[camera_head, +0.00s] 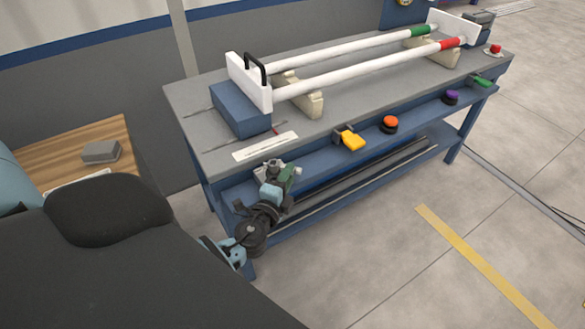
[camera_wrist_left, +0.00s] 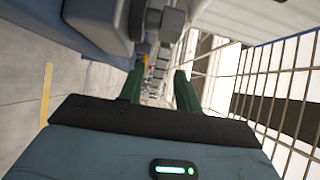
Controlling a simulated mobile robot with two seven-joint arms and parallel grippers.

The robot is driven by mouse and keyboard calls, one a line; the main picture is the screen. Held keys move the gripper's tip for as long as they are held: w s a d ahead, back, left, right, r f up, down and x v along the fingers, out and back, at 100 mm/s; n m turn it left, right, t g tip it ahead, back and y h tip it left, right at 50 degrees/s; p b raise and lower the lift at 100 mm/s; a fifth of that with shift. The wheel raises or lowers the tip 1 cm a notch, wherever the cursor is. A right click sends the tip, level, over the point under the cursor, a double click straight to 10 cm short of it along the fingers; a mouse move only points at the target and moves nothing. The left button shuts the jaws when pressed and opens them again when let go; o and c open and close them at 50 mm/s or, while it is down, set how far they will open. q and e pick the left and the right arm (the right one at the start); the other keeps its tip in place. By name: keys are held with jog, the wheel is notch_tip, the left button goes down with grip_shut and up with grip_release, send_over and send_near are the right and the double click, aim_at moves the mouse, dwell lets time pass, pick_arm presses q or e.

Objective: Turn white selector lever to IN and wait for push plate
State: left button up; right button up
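A small white-grey fitting, probably the white selector lever (camera_head: 265,168), sits at the near front edge of the workbench, partly hidden by my left gripper; I cannot read its setting. My left gripper (camera_head: 290,174) is right beside it; contact cannot be told. In the left wrist view, its two dark green fingers (camera_wrist_left: 160,90) stand apart with nothing clearly gripped between them. Grey blocks (camera_wrist_left: 170,22) show just beyond the fingertips. A white plate with a black handle (camera_head: 248,82), likely the push plate, stands upright against a blue block (camera_head: 238,110). My right gripper is not in view.
Two white pipes (camera_head: 365,75) lie on cream supports (camera_head: 303,97). A yellow lever (camera_head: 350,138), orange button (camera_head: 390,122), purple button (camera_head: 452,96) and green lever (camera_head: 481,81) line the front of the workbench (camera_head: 340,105). The floor to the right is open.

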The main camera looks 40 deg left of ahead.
pick_arm(q)
jog(key=shift+x, duration=1.7)
grip_shut()
